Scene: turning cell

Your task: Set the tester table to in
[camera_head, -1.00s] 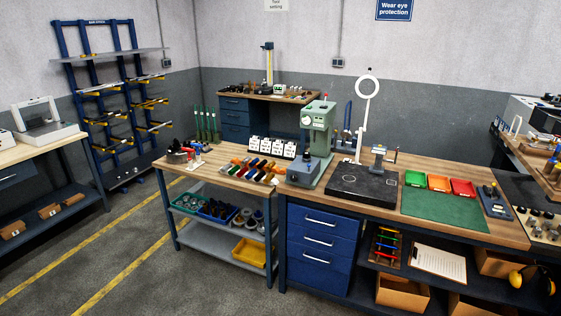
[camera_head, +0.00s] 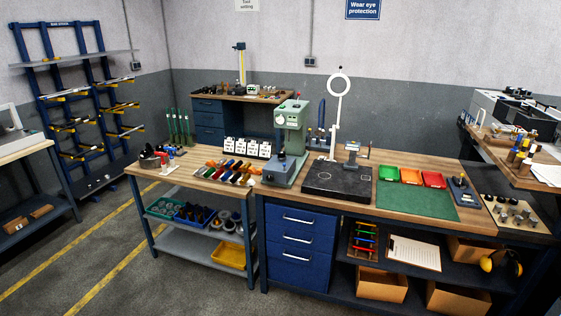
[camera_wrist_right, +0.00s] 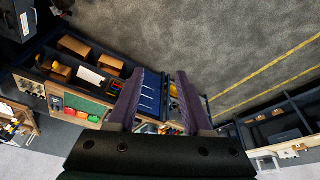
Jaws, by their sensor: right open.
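The tester (camera_head: 291,140) is a grey-green upright machine with a round dial near its top. It stands on the wooden bench in the head view. A dark blue-grey block (camera_head: 280,168) sits at its lower front left; I cannot tell whether this is the tester's table or how far in it is. My right gripper (camera_wrist_right: 166,76) is open and empty in the right wrist view, its two fingers apart in the air above the floor, away from the tester. No gripper shows in the head view.
A black plate (camera_head: 338,183) with a white ring-topped stand lies right of the tester. Coloured bars (camera_head: 228,172) lie to its left. Green, orange and red trays (camera_head: 411,176) stand farther right by a green mat (camera_head: 416,200). The floor (camera_head: 180,285) before the benches is open.

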